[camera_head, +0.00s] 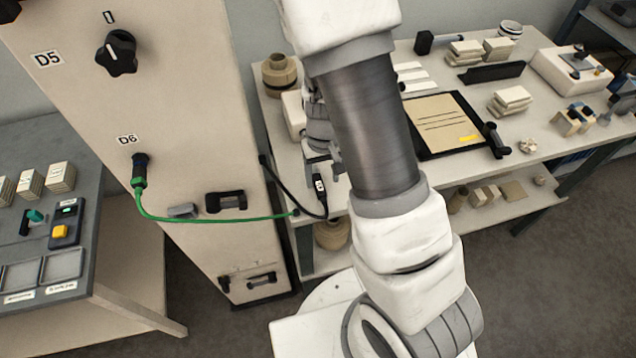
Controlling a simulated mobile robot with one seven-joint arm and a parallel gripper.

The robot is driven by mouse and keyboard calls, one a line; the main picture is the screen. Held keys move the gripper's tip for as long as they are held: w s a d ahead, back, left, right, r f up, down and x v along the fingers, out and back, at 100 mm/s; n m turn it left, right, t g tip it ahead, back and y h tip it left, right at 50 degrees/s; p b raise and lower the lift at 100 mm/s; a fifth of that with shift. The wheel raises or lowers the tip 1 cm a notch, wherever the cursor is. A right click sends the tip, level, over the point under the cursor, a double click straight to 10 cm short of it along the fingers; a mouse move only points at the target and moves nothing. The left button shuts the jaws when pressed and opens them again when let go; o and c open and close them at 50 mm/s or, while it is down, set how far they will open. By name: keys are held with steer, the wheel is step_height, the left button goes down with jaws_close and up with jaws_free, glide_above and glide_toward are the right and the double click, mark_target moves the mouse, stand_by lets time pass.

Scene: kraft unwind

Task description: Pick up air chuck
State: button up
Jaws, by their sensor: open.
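A slim black tool with a white label, which looks like the air chuck (319,184), lies near the left front edge of the long table. A thin dark hose runs beside it and loops at the table's edge. My gripper (324,163) is just above and behind the tool, pointing down, partly hidden by my own arm. Its fingers are open, and I see nothing held between them. I cannot tell whether a finger touches the tool.
A beige cabinet (180,95) with a black knob (117,53) stands left of the table. A green hose (215,220) runs from its D6 port towards the table. A black-framed clipboard (443,123), beige blocks (510,100) and a brown flanged part (280,75) occupy the tabletop.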

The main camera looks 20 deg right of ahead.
mark_target(322, 192)
steer(key=f, duration=0.4)
steer(key=shift+s+a+f, duration=0.1)
steer(key=shift+s+f, duration=0.2)
steer(key=shift+f, duration=0.1)
jaws_close()
